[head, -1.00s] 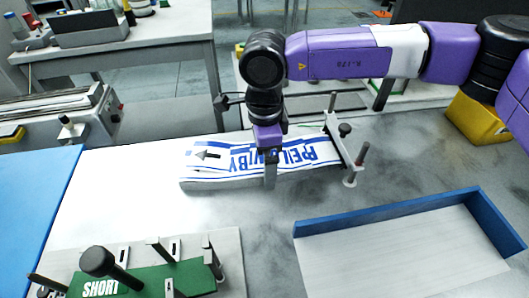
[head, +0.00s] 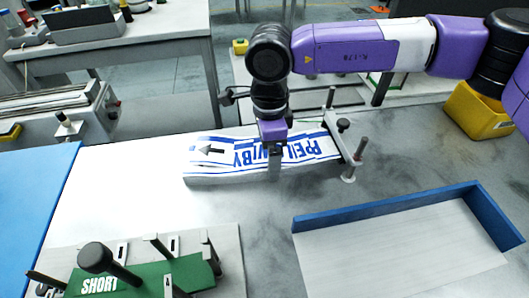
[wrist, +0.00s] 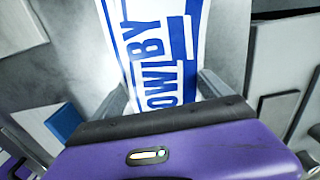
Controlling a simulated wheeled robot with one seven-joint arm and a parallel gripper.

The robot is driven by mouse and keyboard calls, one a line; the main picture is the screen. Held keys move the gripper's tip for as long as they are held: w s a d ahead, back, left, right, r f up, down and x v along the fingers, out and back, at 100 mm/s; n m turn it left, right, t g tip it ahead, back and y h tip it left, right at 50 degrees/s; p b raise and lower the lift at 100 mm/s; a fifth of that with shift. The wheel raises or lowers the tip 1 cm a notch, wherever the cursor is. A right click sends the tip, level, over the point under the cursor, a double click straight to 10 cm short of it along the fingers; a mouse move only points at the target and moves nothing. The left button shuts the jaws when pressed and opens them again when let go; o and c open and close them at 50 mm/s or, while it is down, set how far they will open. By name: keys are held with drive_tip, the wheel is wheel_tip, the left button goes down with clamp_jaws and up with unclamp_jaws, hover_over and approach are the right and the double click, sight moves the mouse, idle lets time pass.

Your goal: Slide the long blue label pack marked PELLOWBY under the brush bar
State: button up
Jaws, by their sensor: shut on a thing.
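The long label pack (head: 222,163), white with blue bands and blue PELLOWBY lettering, lies lengthwise across the bench, its printed arrow pointing left. My gripper (head: 273,165) is shut on it around its middle and hides some letters. In the wrist view the pack (wrist: 150,35) runs between the two fingers (wrist: 163,88), with the letters OWL and BY showing. At the pack's right end stands the bar fixture (head: 349,162) with upright posts and dark knobs, which looks like the brush bar. The pack's right end reaches this bar; I cannot tell how far it lies under it.
A green block marked SHORT (head: 142,284) with black knobs and clamps stands at the front left. A blue-walled tray (head: 490,213) lies at the front right, empty. Bench left of the pack is clear.

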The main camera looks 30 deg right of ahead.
sight(286, 152)
drive_tip(key=shift+s+d+b, duration=0.15)
drive_tip(key=shift+s+d, duration=0.15)
drive_tip(key=shift+d, duration=0.7)
drive_tip(key=shift+s+d+b, duration=0.15)
drive_tip(key=shift+s+d, duration=0.15)
drive_tip(key=shift+d, duration=0.65)
drive_tip(key=o, duration=1.9)
wheel_tip(286, 152, up, 8)
drive_tip(key=shift+f, duration=0.1)
drive_tip(key=shift+s, duration=0.1)
